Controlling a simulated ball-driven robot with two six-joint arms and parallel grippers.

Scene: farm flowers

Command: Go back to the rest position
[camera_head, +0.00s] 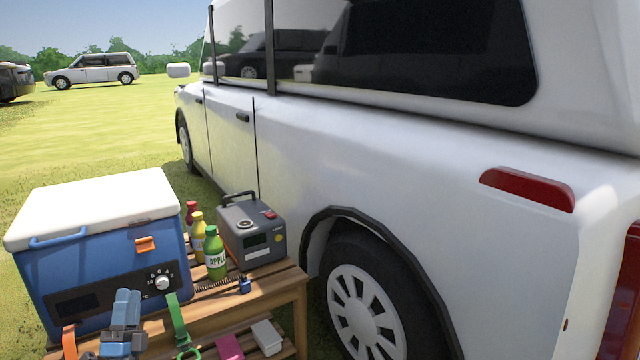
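My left gripper (125,310) shows as a blue-grey shape at the bottom left, in front of the blue cooler box. An orange piece stands to its left and a green piece to its right. I cannot tell whether these belong to the gripper, nor whether it is open or shut. I see nothing clearly held in it. My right gripper is not in view.
A blue cooler with a white lid (100,205), bottles (215,253) and a grey power box (252,230) stand on a wooden table (270,290). Pink (229,348) and white (267,337) items lie lower down. A white car (400,160) fills the right. Grass lies behind.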

